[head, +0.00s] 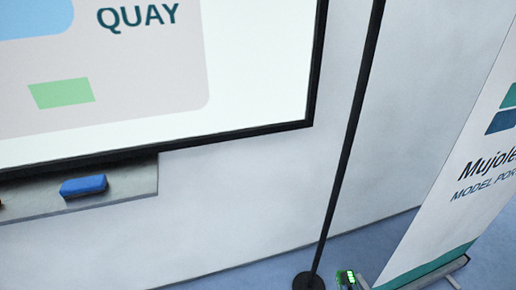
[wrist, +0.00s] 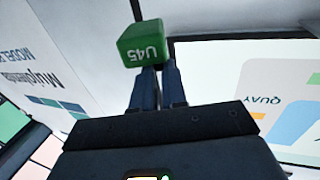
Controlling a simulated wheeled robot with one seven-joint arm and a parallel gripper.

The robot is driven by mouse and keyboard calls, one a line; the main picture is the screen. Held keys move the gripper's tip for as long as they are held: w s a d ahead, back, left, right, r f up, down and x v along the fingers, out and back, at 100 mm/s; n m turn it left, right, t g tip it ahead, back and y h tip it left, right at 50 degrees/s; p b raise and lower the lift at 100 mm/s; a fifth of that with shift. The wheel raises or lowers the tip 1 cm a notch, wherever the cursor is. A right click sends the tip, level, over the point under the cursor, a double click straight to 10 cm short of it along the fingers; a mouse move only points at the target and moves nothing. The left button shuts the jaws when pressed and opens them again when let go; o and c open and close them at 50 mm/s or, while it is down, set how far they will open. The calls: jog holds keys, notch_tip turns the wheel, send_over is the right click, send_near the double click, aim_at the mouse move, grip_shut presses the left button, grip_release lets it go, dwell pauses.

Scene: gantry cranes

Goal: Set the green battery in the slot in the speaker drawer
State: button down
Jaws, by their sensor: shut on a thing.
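A green block marked U45 (wrist: 143,43), which appears to be the green battery, shows at the top of the wrist view. My gripper (wrist: 160,70) is shut on it, with the two dark blue fingers at its lower end. The block is held up in the air, with the wall and ceiling behind it. The speaker drawer and its slot are in neither view. In the head view my gripper and the block cannot be made out.
In the head view a framed board (head: 150,110) hangs on the wall, with a ledge (head: 130,185) holding a blue eraser (head: 83,186). A thin black pole (head: 345,150) stands on a round base by a roll-up banner (head: 450,170). A small green-lit item sits low beside it, cut off.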

jog(key=shift+w, duration=0.1)
dwell(0.3)
jog(key=shift+w, duration=0.4)
jog(key=shift+w+r, duration=0.1)
jog(key=shift+f+b, duration=0.8)
jog(key=shift+d, duration=0.1)
